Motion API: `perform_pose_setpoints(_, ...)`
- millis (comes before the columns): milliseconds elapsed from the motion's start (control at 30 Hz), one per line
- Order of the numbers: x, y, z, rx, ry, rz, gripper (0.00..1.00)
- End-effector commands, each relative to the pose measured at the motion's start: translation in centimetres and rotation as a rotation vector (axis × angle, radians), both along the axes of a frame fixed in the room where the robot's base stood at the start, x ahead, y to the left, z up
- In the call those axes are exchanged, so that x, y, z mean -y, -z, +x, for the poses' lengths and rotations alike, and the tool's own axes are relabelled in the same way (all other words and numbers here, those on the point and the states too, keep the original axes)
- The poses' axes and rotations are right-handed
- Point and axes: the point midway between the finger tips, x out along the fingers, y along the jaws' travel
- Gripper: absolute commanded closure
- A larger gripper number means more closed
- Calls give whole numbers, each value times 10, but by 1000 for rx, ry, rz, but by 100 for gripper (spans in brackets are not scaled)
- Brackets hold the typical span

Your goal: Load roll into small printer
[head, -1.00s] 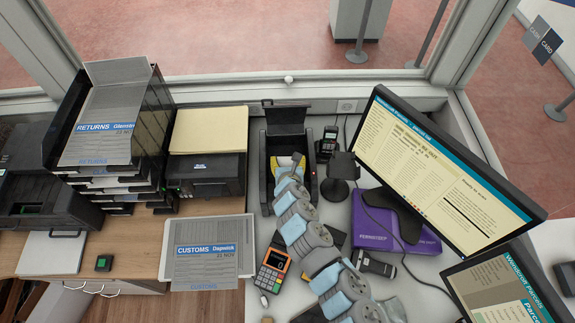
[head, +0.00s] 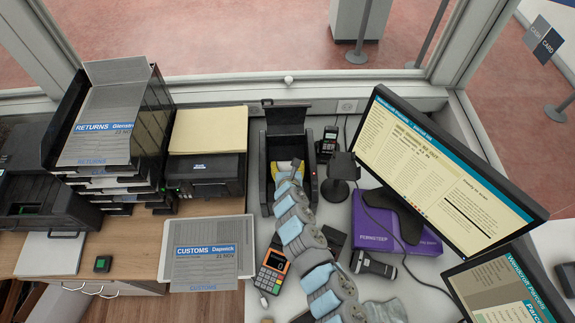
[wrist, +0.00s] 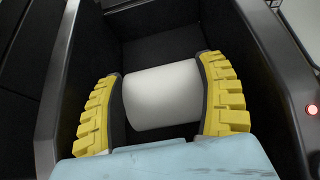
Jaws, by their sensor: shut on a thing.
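In the wrist view a white roll (wrist: 162,95) lies sideways between the yellow padded fingers of my gripper (wrist: 163,100), which press on its two ends. Around them are the dark walls of the small printer (wrist: 52,75), with a red light on its right side. In the head view the small printer (head: 263,180) stands on the counter with its lid (head: 286,116) raised. I cannot tell whether the roll touches the printer floor.
A black stand (head: 340,172) and a card terminal (head: 328,140) stand close to the printer's right. An orange-edged payment keypad (head: 272,268) and a customs tray (head: 208,250) lie in front. A purple box (head: 395,225) and a monitor (head: 450,160) are to the right.

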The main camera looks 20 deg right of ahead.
Motion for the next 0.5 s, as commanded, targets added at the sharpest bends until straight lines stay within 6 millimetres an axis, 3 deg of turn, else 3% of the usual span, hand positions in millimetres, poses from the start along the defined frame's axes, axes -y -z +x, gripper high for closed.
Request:
perform_pose_setpoints(467,-1,9,0,2,-2,-1,66)
perform_pose_setpoints(500,-1,9,0,1,-2,1,17)
